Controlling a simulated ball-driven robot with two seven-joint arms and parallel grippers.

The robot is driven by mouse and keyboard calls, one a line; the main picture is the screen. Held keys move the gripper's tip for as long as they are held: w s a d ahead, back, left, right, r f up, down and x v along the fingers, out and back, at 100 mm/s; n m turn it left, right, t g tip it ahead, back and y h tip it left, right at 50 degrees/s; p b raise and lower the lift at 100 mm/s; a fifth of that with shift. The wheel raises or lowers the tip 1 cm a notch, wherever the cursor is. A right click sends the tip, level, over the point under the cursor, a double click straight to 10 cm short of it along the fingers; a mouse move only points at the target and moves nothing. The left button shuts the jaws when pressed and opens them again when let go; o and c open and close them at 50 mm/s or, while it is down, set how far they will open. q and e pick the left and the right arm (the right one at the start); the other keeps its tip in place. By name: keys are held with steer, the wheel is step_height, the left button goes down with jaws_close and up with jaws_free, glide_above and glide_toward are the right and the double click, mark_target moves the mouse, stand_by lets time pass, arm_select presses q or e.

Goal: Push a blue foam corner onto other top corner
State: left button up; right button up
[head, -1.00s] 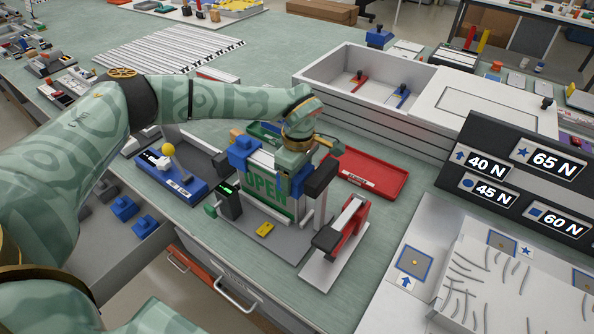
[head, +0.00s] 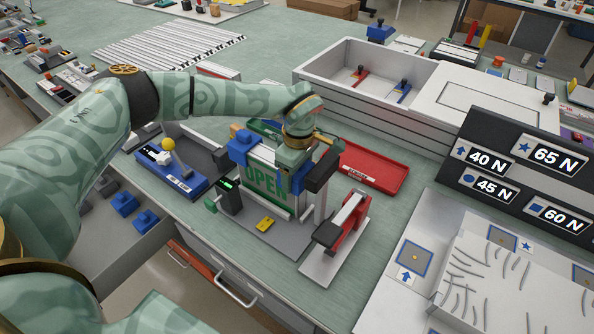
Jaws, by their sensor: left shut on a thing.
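The lightbox frame stands upright in a grey fixture, with a green "OPEN" panel (head: 265,182). A blue foam corner (head: 240,148) sits on its top left corner. My left gripper (head: 293,166) is above the top right corner and is shut on another blue foam corner (head: 297,181). This foam corner is at the frame's top right corner, partly hidden by the gripper; I cannot tell how fully it is seated. My right gripper is not in view.
A black block (head: 322,172) and a red-and-grey clamp (head: 350,220) stand right of the frame. A red tray (head: 373,168) lies behind. Spare blue corners (head: 124,203) sit in an open drawer at left. A force sign (head: 525,178) stands at right.

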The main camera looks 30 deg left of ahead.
arm_select(q)
steer(key=o, duration=1.1)
